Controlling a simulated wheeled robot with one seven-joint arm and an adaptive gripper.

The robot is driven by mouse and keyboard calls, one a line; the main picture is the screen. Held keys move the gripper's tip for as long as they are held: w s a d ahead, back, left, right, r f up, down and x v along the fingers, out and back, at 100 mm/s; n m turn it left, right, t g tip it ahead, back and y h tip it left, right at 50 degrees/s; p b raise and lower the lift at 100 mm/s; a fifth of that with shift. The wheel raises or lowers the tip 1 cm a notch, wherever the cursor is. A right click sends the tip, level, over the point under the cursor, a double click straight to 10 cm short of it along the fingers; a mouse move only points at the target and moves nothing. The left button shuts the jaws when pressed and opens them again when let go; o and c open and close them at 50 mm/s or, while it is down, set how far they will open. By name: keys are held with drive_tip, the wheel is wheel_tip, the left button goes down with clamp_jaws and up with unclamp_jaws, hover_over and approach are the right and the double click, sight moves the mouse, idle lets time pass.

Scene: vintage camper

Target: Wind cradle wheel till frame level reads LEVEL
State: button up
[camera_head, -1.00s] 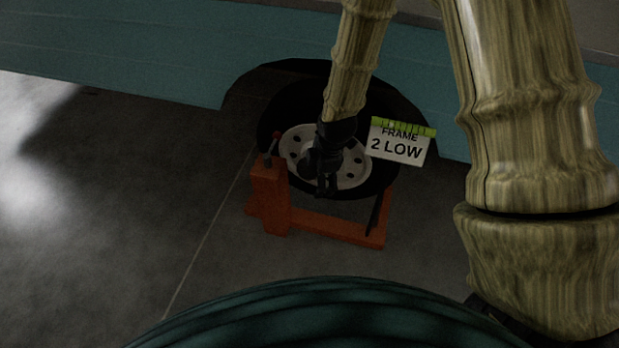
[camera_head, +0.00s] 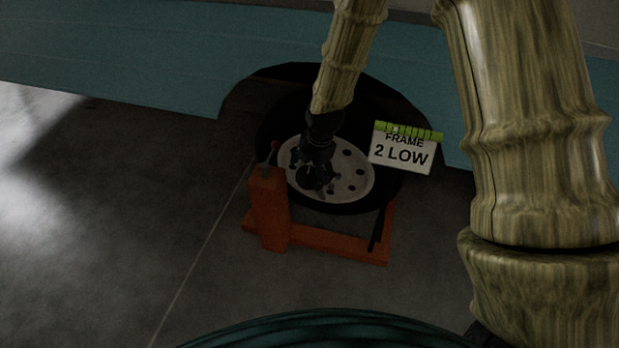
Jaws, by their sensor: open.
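The cradle wheel is a black tyre (camera_head: 400,187) with a pale perforated disc (camera_head: 352,178), set within an orange cradle (camera_head: 330,238) on the floor. A frame level sign (camera_head: 404,152) with a green top strip reads "FRAME 2 LOW". My gripper (camera_head: 312,183) is black and open, in front of the left part of the pale disc and right of the red-tipped handle. Whether it touches the disc cannot be told. My arm hides part of the tyre.
A teal panel (camera_head: 120,62) of the camper runs across the back, with a dark arch around the tyre. Grey floor (camera_head: 110,220) lies clear to the left and in front of the cradle. My pale arm fills the right side.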

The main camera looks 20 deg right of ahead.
sight(310, 173)
drive_tip(key=shift+b+x, duration=0.3)
drive_tip(key=shift+x, duration=1.5)
drive_tip(key=c, duration=1)
